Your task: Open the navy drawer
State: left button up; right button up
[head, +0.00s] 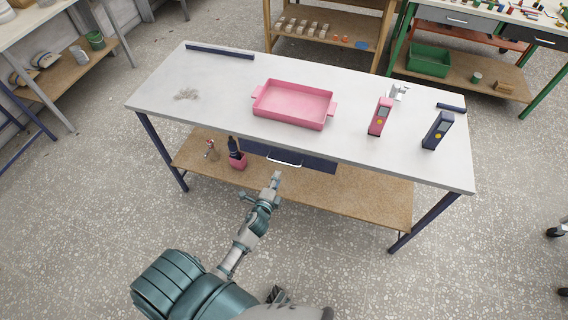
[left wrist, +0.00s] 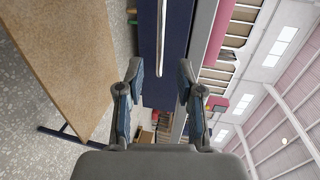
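The navy drawer (head: 315,163) sits under the white tabletop and looks shut. Its pale bar handle (head: 284,161) runs along the front. My left gripper (head: 276,178) is just in front of and below the handle, apart from it. In the left wrist view the navy drawer front (left wrist: 150,85) and the handle (left wrist: 161,38) appear turned on end. There my left gripper (left wrist: 160,75) is open and empty, its fingers on either side of the handle's line. A dark part at the bottom edge of the head view may be my right gripper (head: 278,295); its state is unclear.
The white table (head: 215,100) carries a pink tray (head: 293,100), a pink device (head: 380,117) and a navy device (head: 437,130). Its brown lower shelf (head: 350,200) holds a bottle in a pink holder (head: 237,160) and a small dispenser (head: 211,150) left of my gripper.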

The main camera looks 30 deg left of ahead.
aim_at(284, 163)
pick_arm(q)
jog(key=b+x, duration=0.1)
jog(key=x, duration=0.8)
jog(key=shift+w+f, duration=0.1)
jog(key=shift+w, duration=0.3)
pick_arm(e)
jog(key=w+r, duration=0.2)
jog(key=w, duration=0.1)
jog(key=shift+a+r, duration=0.1)
pick_arm(q)
grip_shut()
